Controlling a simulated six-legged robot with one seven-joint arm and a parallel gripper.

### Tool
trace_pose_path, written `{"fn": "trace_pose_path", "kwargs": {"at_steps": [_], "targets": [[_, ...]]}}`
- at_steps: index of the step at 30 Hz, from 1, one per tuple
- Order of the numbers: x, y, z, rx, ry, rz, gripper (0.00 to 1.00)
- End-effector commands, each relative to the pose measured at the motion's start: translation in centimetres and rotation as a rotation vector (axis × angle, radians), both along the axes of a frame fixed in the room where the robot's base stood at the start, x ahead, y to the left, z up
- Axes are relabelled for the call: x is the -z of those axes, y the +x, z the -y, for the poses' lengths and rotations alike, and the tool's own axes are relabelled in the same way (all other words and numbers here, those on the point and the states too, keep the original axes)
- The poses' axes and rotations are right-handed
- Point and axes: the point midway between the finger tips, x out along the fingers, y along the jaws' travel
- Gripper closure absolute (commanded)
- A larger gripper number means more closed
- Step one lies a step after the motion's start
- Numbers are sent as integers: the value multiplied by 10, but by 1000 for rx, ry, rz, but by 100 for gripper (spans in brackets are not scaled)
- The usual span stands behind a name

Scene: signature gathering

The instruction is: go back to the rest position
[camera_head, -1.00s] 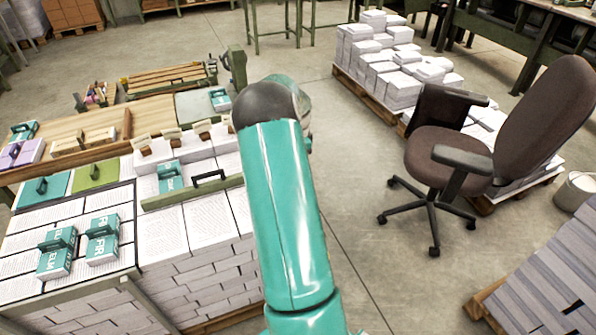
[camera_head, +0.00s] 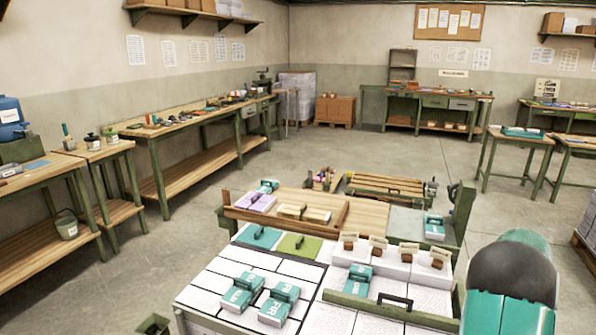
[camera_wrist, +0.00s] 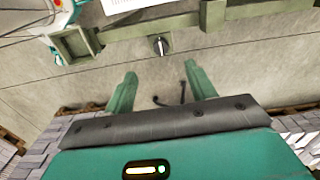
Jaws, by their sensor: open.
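My gripper (camera_wrist: 160,82) shows in the wrist view with its two green fingers spread apart. Nothing is between the fingers, and bare concrete floor lies behind them. In the head view my teal arm (camera_head: 510,285) with its dark rounded joint stands at the lower right. The gripper itself is out of that view.
A wooden-topped work table (camera_head: 365,215) with teal blocks and paper stacks (camera_head: 210,290) is left of my arm. Long benches (camera_head: 190,125) line the left wall. A green frame (camera_wrist: 150,30) lies beyond my fingers in the wrist view. Open floor (camera_head: 330,150) lies beyond the table.

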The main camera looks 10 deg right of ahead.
Motion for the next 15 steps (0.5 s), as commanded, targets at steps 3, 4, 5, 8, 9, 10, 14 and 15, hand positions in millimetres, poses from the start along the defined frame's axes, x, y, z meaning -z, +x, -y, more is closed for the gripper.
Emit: {"fn": "trace_pose_path", "kwargs": {"at_steps": [3,4,5,8,9,10,14,15], "targets": [[-38,17,-40,-132,-8,46,44],[-48,20,-51,-171,-11,58,44],[-58,23,-64,-213,-14,69,44],[-89,29,-105,-354,-25,107,44],[-100,31,-122,-413,-31,120,44],[-109,31,-135,-455,-36,130,44],[-142,29,-190,-647,-63,173,44],[-151,26,-207,-707,-73,186,44]]}}
